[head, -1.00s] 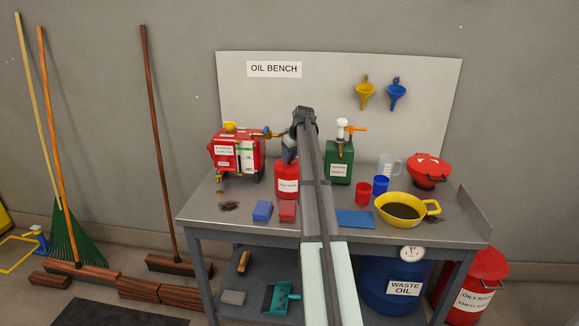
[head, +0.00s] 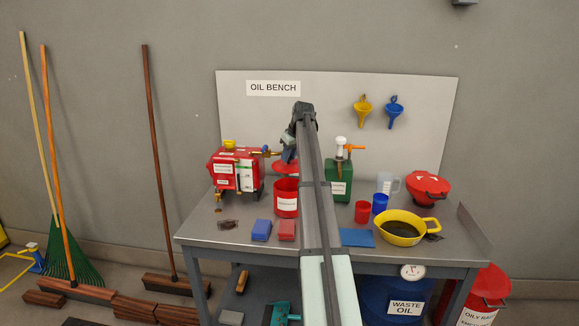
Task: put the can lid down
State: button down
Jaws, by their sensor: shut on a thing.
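The red can (head: 286,204) stands on the bench left of my arm, its open top showing. The red can lid (head: 284,168) is a shallow disc, held a little above the can's rim and apart from it. My gripper (head: 289,155) is shut on the lid from above. My arm link hides part of the lid's right side and some of the bench behind it.
On the metal bench (head: 199,238), a red machine (head: 226,170) stands left and a green pump can (head: 339,186) right. Red and blue cups, a yellow oil pan (head: 400,241) and a red container (head: 429,188) stand right.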

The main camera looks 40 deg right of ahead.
jog(key=shift+d+r, duration=0.15)
jog(key=shift+r, duration=0.4)
jog(key=s+d+r+m, duration=0.1)
jog(key=s+d+r, duration=0.6)
jog(key=s+d, duration=0.3)
jog(key=shift+n, duration=0.5)
jog(key=f, duration=0.9)
jog(key=s+a+f, duration=0.1)
jog(key=f, duration=0.9)
jog(key=a+f, duration=0.1)
jog(key=f, duration=0.8)
jog(key=shift+s+a+f, duration=0.1)
jog(key=shift+s+f, duration=0.05)
jog(key=shift+f, duration=0.2)
jog(key=shift+f, duration=0.15)
jog(key=c, duration=0.9)
grip_release()
jog(key=shift+o, duration=0.2)
jog(key=v, duration=1.2)
jog(key=shift+r, duration=0.25)
